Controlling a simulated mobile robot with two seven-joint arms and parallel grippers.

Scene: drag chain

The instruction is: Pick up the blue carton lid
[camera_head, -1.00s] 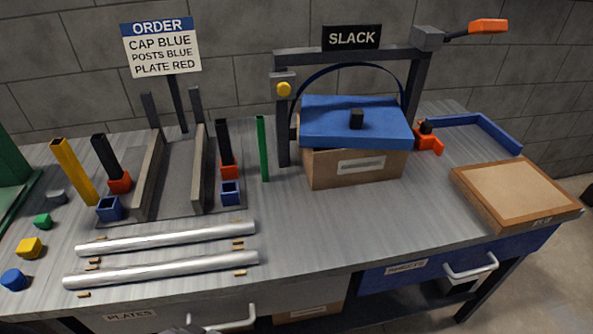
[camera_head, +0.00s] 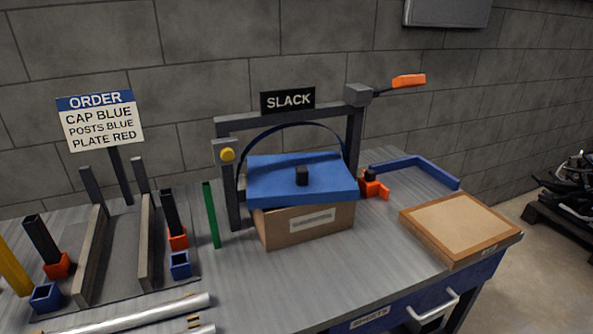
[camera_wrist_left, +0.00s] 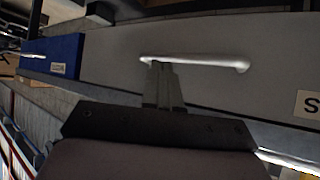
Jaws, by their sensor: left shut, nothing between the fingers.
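The blue carton lid (camera_head: 275,184) lies on the brown carton (camera_head: 287,224), under the SLACK frame. No gripper shows in the head view. In the left wrist view my left gripper (camera_wrist_left: 158,70) is shut and empty. It appears in front of a grey drawer face with a pale bar handle (camera_wrist_left: 195,63); whether it touches the handle I cannot tell. My right gripper is not in view.
The grey SLACK frame (camera_head: 232,190) stands around the carton's back, with an orange-handled lever (camera_head: 408,81). An orange clamp (camera_head: 372,187) is right of the carton. A wooden-framed board (camera_head: 430,232) lies at the right. Bare worktop (camera_head: 300,275) is in front of the carton.

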